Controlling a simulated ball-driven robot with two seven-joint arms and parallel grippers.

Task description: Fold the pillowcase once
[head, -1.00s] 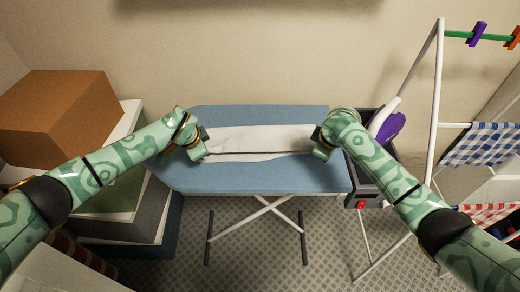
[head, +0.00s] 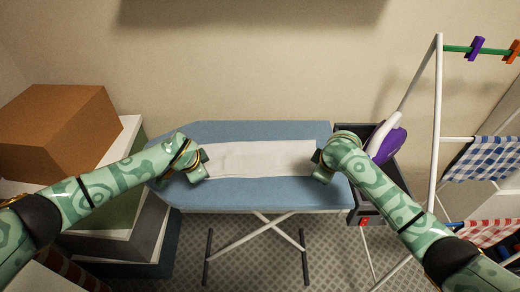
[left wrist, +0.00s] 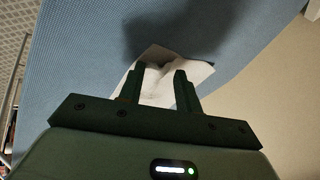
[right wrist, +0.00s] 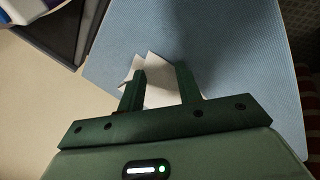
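The white pillowcase (head: 258,158) lies as a long, narrow strip across the blue ironing board (head: 250,190). It looks fairly flat, with its long sides running left to right. My left gripper (head: 200,172) is at its left end and my right gripper (head: 319,172) is at its right end. In the left wrist view the fingers (left wrist: 157,80) are apart, with the pillowcase (left wrist: 160,92) showing between and beyond them. In the right wrist view the fingers (right wrist: 161,80) are also apart, with the pillowcase (right wrist: 157,95) behind them. The grippers hide both ends in the head view.
A purple and white iron (head: 388,142) stands on a dark holder at the board's right end. A white drying rack (head: 437,120) with checked cloths stands farther right. Boxes, with a brown one (head: 60,125) on top, stand at the left.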

